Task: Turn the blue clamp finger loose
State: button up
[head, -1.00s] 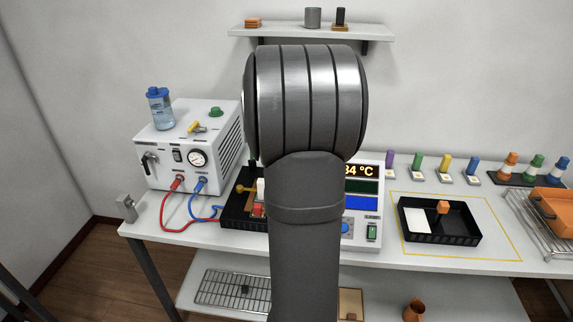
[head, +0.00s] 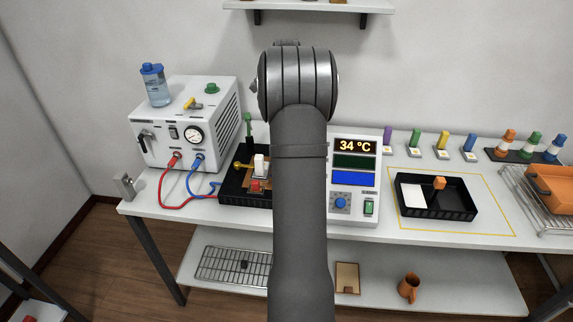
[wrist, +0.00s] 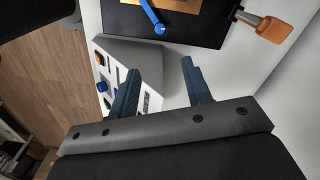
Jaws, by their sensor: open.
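The blue clamp finger (wrist: 152,17) shows at the top of the wrist view as a slim blue bar with a round end, lying over a copper-coloured plate (wrist: 180,5) on a black base (wrist: 195,32). In the head view the black base (head: 232,189) stands on the bench, partly behind my arm; the blue finger cannot be made out there. My gripper (wrist: 160,66) is open and empty, its two dark blue jaws apart, below the blue finger in the wrist picture and not touching it. The arm hides my gripper in the head view.
A white instrument (head: 355,215) reading 34 °C stands right of the base. A white chiller (head: 185,125) with red and blue hoses is at left. An orange-handled part (wrist: 268,28) sticks out beside the base. A black tray (head: 460,208) is further right.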

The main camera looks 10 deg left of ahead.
notch_tip(320, 180, down, 17)
jog(key=shift+f, duration=0.15)
dwell(0.4)
grip_shut()
jog(key=shift+n, duration=2.4)
grip_release()
notch_tip(320, 180, up, 17)
jog(key=shift+r, duration=0.2)
